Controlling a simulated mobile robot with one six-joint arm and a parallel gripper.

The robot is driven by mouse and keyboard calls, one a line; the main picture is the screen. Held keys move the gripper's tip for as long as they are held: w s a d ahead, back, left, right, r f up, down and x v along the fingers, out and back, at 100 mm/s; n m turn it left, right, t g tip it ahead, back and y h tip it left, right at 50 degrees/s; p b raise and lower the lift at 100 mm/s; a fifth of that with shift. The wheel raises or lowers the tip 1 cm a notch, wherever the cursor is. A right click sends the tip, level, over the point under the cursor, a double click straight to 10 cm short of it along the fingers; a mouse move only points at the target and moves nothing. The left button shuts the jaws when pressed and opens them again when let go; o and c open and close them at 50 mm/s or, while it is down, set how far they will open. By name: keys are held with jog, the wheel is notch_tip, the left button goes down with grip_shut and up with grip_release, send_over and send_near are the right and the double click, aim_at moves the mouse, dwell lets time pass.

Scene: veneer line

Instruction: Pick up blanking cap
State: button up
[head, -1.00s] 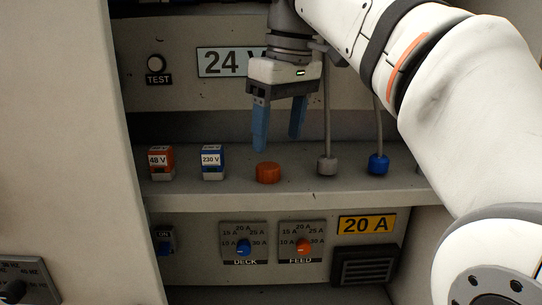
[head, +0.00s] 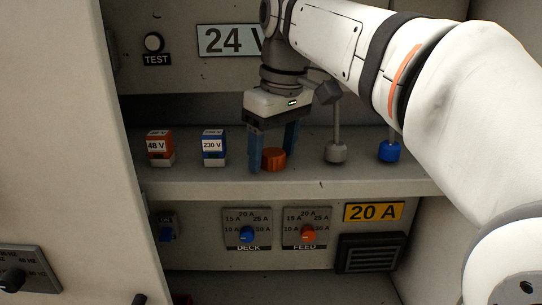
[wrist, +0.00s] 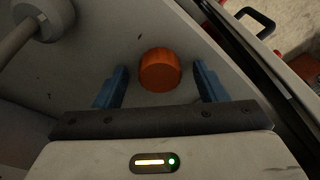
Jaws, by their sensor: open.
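The blanking cap is most likely the orange ridged round cap (head: 274,159) standing on the shelf (head: 300,186). In the wrist view the cap (wrist: 160,70) sits between and slightly beyond my two blue fingers. My gripper (head: 272,165) is open and points down at the shelf, with one finger left of the cap and the other at its right. In the wrist view my gripper (wrist: 160,88) shows a gap on both sides of the cap. Whether the fingertips touch the shelf I cannot tell.
Left on the shelf stand an orange 48 V block (head: 159,148) and a blue 230 V block (head: 213,148). To the right are a grey plug (head: 336,153) and a blue plug (head: 389,151) on upright stems. The DECK (head: 247,232) and FEED (head: 307,232) dials sit below.

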jog(key=c, duration=1.1)
